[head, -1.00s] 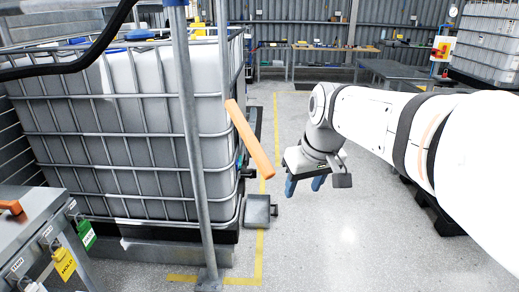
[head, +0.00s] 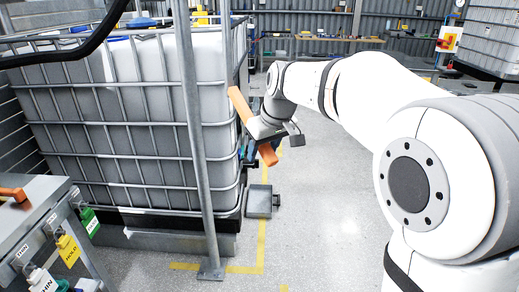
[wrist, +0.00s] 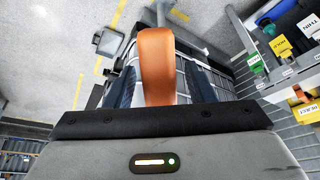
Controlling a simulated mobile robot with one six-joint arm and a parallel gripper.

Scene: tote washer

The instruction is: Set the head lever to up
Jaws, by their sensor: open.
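The orange lever (head: 246,112) stands beside the grey post and slants from upper left to lower right. My gripper (head: 262,146) is at its lower part, and the lever hides some of it. In the wrist view the lever (wrist: 157,62) runs between the two dark blue fingers of my gripper (wrist: 160,82), with a finger on either side. The jaws are open and not closed on it. I cannot tell whether either finger touches the lever.
The grey post (head: 195,150) stands close left of the lever, before a caged white tank (head: 105,120). A grey pedal-like box (head: 259,201) is on the floor below. A cabinet (head: 35,225) with coloured tags is at left. Open floor (head: 330,200) lies right.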

